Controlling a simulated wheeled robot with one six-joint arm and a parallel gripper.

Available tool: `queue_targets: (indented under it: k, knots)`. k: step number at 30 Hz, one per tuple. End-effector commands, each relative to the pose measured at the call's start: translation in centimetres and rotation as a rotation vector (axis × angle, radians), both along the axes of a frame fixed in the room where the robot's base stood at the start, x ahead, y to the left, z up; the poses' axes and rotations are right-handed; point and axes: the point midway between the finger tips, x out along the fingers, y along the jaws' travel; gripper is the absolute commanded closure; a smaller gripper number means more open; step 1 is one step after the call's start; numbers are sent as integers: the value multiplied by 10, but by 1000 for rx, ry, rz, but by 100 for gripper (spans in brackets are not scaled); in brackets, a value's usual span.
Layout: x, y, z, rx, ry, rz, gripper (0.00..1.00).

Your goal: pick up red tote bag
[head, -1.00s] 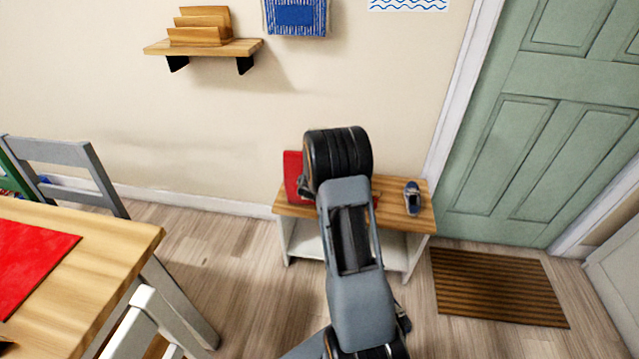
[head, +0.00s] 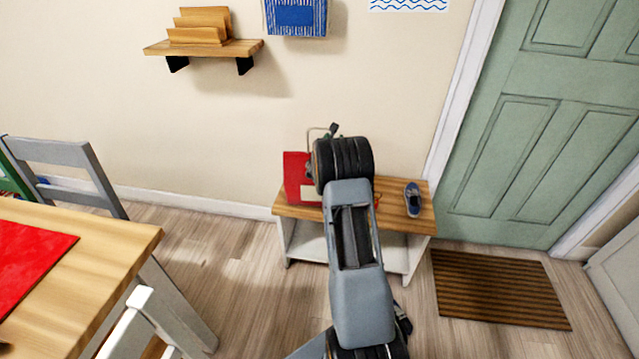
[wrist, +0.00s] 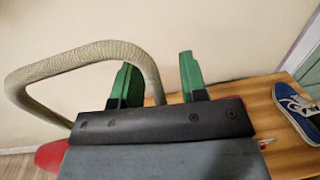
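The red tote bag (head: 296,176) stands on the left part of the wooden bench top, against the wall. My arm hides its right side in the head view. Its beige handle (wrist: 85,54) arches up in the wrist view, and a thin loop of it shows above the bag in the head view. My gripper (wrist: 158,72) is open, with its two green fingers apart. The right strand of the handle comes down between the fingers, close to the left one. I cannot tell whether it touches. Small red parts of the bag show below the gripper.
A blue shoe (head: 413,199) sits on the right of the bench (head: 425,220). A table (head: 120,262) and grey chair (head: 75,160) stand at left. A wall shelf (head: 205,47) hangs above. A doormat (head: 500,288) lies by the green door (head: 550,130).

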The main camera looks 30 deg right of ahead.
Motion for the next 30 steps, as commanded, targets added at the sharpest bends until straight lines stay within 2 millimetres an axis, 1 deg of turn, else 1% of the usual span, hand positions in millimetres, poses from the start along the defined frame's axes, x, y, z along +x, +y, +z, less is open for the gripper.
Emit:
queue_targets:
  k: [2, 12, 14, 30]
  knots:
    - [0, 0, 0, 0, 0, 0, 62]
    - [0, 0, 0, 0, 0, 0, 95]
    - [0, 0, 0, 0, 0, 0, 100]
    - [0, 0, 1, -1, -2, 0, 100]
